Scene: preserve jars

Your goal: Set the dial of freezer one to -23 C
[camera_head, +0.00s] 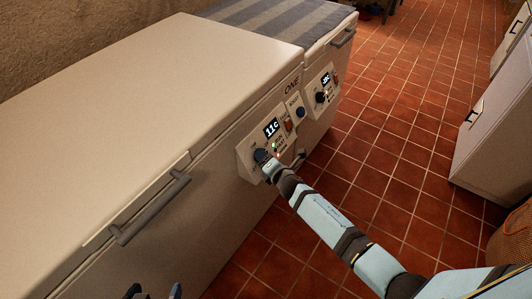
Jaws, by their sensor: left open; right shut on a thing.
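Freezer one (130,90) is the long white chest freezer with the word ONE near its right end. Its control panel (247,153) has a lit display (271,128) that appears to read 11c; I cannot tell whether a minus sign stands before it. The dark dial (260,155) is at the panel's lower left. My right gripper (267,163) is shut on this dial, and its jaws partly hide it. My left gripper (154,293) is open at the bottom edge, only its fingertips showing, apart from the freezer.
A second freezer (330,50) with a striped cloth (270,15) stands beyond, with its own display (326,79) and knob (320,97). Freezer one's lid handle (150,208) sticks out at the front. White cabinets (495,125) and a basket (512,245) stand right. The tiled floor between is clear.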

